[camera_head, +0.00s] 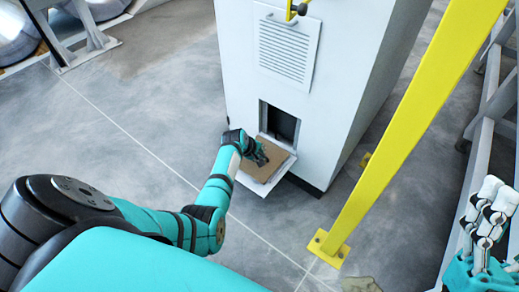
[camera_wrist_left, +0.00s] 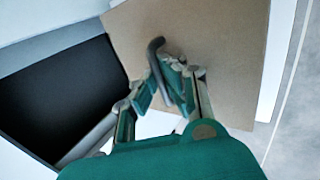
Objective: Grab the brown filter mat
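The brown filter mat (camera_head: 262,171) is a flat tan square lying on the open flap (camera_head: 284,172) of the white cabinet. In the left wrist view the mat (camera_wrist_left: 225,40) fills the upper middle. My left gripper (camera_head: 257,155) is at the mat's upper left part. In the left wrist view its fingers (camera_wrist_left: 168,80) converge in front of the mat, with a dark curved piece between them. I cannot tell whether they grip the mat. My right gripper (camera_head: 490,205) is at the far right, away from the mat, its opening unclear.
The white cabinet (camera_head: 335,60) has a dark opening (camera_head: 280,123) above the flap and a vent grille (camera_head: 287,45). A yellow post (camera_head: 400,130) stands to its right. An olive-brown piece (camera_head: 362,284) lies on the floor near the post's foot. Open floor (camera_head: 130,110) lies left of the cabinet.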

